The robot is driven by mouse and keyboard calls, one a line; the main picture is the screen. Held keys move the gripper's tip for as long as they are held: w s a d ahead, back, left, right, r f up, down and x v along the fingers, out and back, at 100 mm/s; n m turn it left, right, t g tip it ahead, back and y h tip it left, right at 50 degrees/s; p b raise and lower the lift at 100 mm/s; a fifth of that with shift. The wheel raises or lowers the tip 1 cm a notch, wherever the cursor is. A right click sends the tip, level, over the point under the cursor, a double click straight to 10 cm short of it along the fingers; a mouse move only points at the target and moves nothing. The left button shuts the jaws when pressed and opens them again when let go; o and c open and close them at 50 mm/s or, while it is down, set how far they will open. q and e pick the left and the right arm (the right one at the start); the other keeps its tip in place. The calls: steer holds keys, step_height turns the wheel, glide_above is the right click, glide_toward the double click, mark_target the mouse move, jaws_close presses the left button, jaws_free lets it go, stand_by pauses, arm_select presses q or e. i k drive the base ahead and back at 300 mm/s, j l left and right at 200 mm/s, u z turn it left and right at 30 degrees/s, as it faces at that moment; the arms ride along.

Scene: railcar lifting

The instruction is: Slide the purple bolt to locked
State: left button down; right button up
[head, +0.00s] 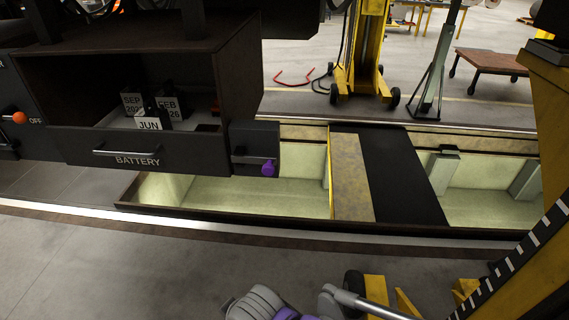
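The purple bolt knob (268,168) is at the right end of a short metal rod on a dark plate (238,139). The plate is fixed beside the right end of the drawer front marked BATTERY (70,150). Any lock markings are too small to read. No gripper can be made out near the bolt. A grey and purple piece (255,303) shows at the bottom edge, cut off by the frame; I cannot tell what it is.
The open battery box holds dated blocks (149,124). An orange knob (19,118) sits beside an OFF label. A lit pit (240,195) runs below, crossed by a dark and yellow bridge (390,175). Yellow lifting equipment (545,120) stands at right.

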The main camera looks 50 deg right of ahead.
mark_target(268, 162)
steer(key=z, duration=1.6)
